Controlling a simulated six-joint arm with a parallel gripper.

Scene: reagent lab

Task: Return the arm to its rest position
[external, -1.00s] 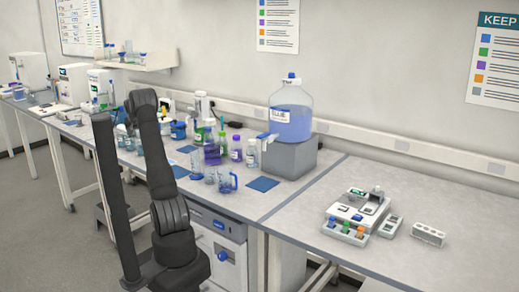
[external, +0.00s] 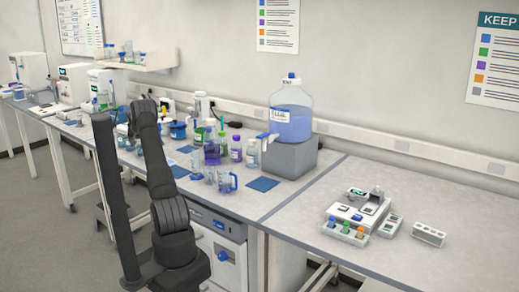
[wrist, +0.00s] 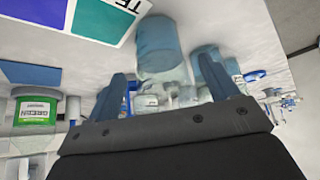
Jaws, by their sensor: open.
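My arm (external: 165,185) stands in front of the bench in the external view, with its upper links raised over the left part. My gripper's end is hidden behind the arm there. In the wrist view my gripper (wrist: 163,72) is open, its two blue fingers spread. Nothing sits between the fingertips that I can see held. Beyond them a blue-tinted vessel (wrist: 160,47) shows, with another blue one (wrist: 207,60) partly behind the right finger.
A large blue carboy (external: 291,124) stands on a grey block (external: 290,158). Bottles and beakers crowd the bench near my arm, including a green-labelled jar (wrist: 36,110). A small instrument (external: 352,212) and a white rack (external: 428,235) sit at right. Bare benchtop (external: 440,195) lies around them.

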